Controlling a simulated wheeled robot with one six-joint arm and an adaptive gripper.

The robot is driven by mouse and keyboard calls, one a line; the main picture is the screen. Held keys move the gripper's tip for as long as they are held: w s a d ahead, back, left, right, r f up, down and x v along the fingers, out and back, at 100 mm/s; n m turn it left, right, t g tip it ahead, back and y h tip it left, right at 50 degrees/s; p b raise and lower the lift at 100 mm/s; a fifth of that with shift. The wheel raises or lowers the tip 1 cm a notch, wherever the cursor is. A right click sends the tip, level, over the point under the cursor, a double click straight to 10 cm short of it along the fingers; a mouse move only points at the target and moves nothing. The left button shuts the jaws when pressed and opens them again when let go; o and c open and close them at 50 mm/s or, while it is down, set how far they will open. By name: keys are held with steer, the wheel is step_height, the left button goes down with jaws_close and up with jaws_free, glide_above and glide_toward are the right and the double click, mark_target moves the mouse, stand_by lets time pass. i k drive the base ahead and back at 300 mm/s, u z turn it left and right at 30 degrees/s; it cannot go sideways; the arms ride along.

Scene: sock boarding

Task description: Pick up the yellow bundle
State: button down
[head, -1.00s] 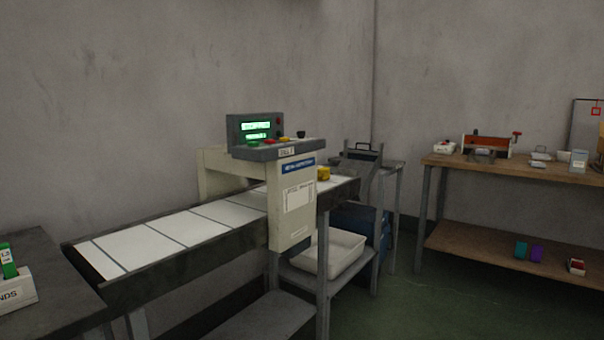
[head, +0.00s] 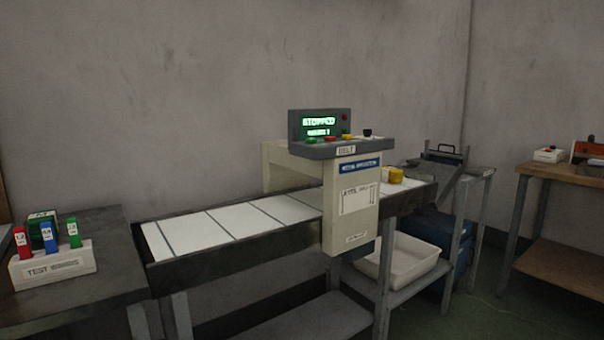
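A small yellow bundle (head: 396,175) lies on the right end of the conveyor belt (head: 228,221), just past the metal detector housing (head: 351,205). The housing's edge stands close on its left and may hide part of it. The display (head: 319,126) on top is lit green and appears to read "STOPPED". My gripper is not in view.
A table at left holds a white "TEST" block (head: 53,266) with red, blue and green sticks. A white bin (head: 402,262) sits on the shelf under the belt's right end. A side stand (head: 468,176) and a wooden bench (head: 570,172) are at right. Green floor shows between them.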

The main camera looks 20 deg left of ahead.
mark_target(391, 175)
steer(key=u, duration=0.15)
steer(key=i, duration=0.15)
steer(key=u, duration=0.05)
steer(key=k, duration=0.65)
steer(key=z, duration=0.75)
steer(key=i, duration=1.7)
steer(key=u, duration=0.2)
